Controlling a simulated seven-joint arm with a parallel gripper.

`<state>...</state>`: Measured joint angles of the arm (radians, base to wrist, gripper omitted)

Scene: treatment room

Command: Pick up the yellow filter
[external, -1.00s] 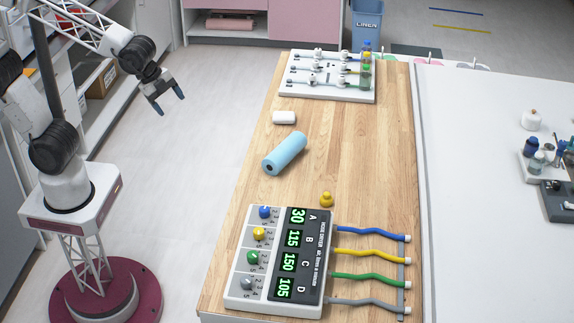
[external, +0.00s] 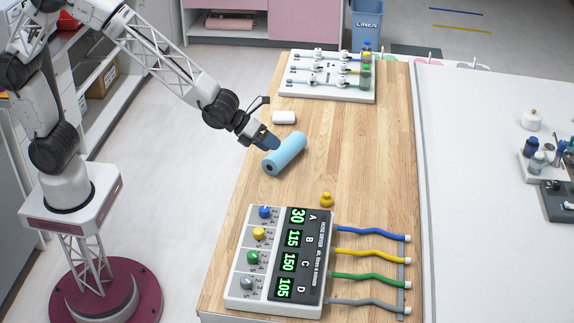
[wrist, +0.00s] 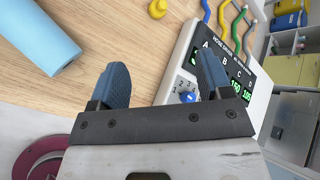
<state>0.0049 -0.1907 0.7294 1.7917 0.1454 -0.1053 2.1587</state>
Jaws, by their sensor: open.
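A small yellow filter-like piece (external: 327,199) stands on the wooden table, just beyond the hose console, and shows at the top edge of the wrist view (wrist: 157,8). My gripper (external: 271,143) is beside the blue roll, up and left of the yellow piece in the external view. In the wrist view its two blue fingers (wrist: 162,65) are apart with nothing between them. The yellow piece lies beyond the fingertips, clear of them.
A light blue roll (external: 285,154) lies close to my gripper. The hose console (external: 235,283) with coloured hoses fills the table's near end. A white box (external: 284,117) and a white rack board (external: 335,91) are farther back.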

